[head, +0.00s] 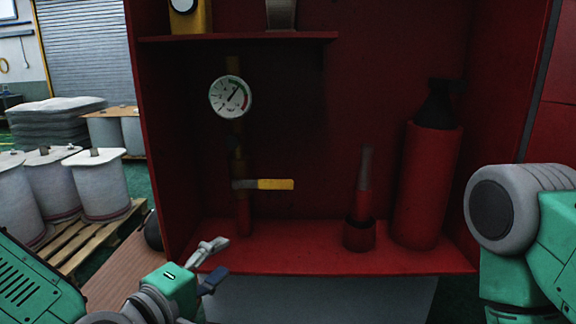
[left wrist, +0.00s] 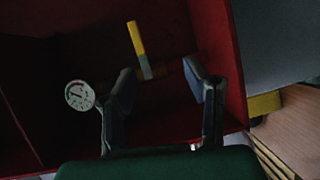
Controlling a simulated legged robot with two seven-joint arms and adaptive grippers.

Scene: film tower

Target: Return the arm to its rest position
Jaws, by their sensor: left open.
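My left gripper (head: 212,265) is low at the left front edge of the red cabinet (head: 310,262). Its two fingers are spread, with nothing between them. In the left wrist view the open left gripper (left wrist: 160,90) faces into the cabinet. A yellow-handled valve lever (head: 275,184) lies level on the pipe inside, above and right of the gripper and apart from it. The lever also shows in the left wrist view (left wrist: 136,42) beyond the fingers. A round pressure gauge (head: 230,97) sits higher on the pipe. A green and grey part of my right arm shows at the right; its gripper is out of view.
A red extinguisher (head: 428,185) and a red nozzle (head: 363,200) stand on the cabinet floor at the right. A shelf (head: 240,38) crosses above the gauge. White drums (head: 98,187) stand on a wooden pallet (head: 88,240) at the left, by a grey shutter (head: 85,45).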

